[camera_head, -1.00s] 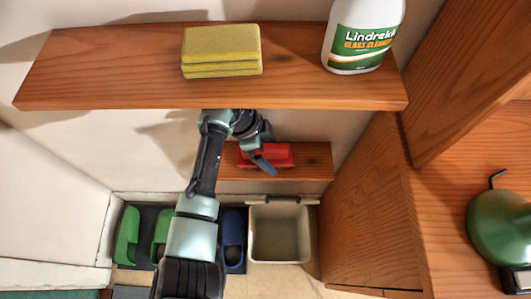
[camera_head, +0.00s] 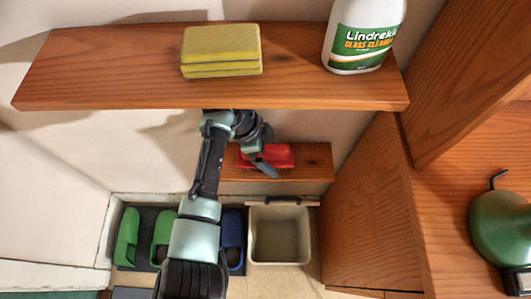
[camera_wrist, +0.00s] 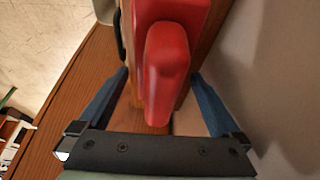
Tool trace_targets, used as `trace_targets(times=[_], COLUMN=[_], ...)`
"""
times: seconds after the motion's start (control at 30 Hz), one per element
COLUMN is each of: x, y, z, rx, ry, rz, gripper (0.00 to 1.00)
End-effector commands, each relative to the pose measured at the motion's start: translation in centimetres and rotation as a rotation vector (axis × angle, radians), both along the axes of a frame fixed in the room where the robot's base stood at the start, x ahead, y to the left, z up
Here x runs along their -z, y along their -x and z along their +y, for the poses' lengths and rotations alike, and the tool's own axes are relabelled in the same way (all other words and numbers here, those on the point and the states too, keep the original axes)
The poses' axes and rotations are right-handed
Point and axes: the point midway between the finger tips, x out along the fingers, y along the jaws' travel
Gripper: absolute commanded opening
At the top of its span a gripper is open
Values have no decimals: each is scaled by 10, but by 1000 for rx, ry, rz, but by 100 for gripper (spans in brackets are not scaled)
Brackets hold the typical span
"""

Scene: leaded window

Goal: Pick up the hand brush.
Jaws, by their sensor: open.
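The red hand brush (camera_head: 278,153) lies on the small lower wooden shelf (camera_head: 311,170) in the head view, partly covered by my gripper (camera_head: 262,163). In the wrist view, the brush's red handle (camera_wrist: 166,75) points down toward the gripper palm. My gripper (camera_wrist: 158,77) is open, with one blue finger on each side of the handle. I see gaps between the handle and both fingers. The brush's bristles are hidden.
A wide upper shelf (camera_head: 120,80) sits above my arm, with yellow sponges (camera_head: 221,52) and a glass cleaner bottle (camera_head: 364,32). Below are a beige bin (camera_head: 281,237) and green and blue shoes (camera_head: 127,238). A wooden panel (camera_head: 365,210) stands at right.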

Motion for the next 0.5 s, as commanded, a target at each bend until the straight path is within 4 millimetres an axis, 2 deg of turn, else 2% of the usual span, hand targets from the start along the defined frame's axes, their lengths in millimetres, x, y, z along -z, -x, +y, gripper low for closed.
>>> trace_targets(times=[0.07,0.5], x=[0,0], y=[0,0], z=[0,0], rx=[0,0], ry=[0,0], rz=[0,0], gripper=[100,21])
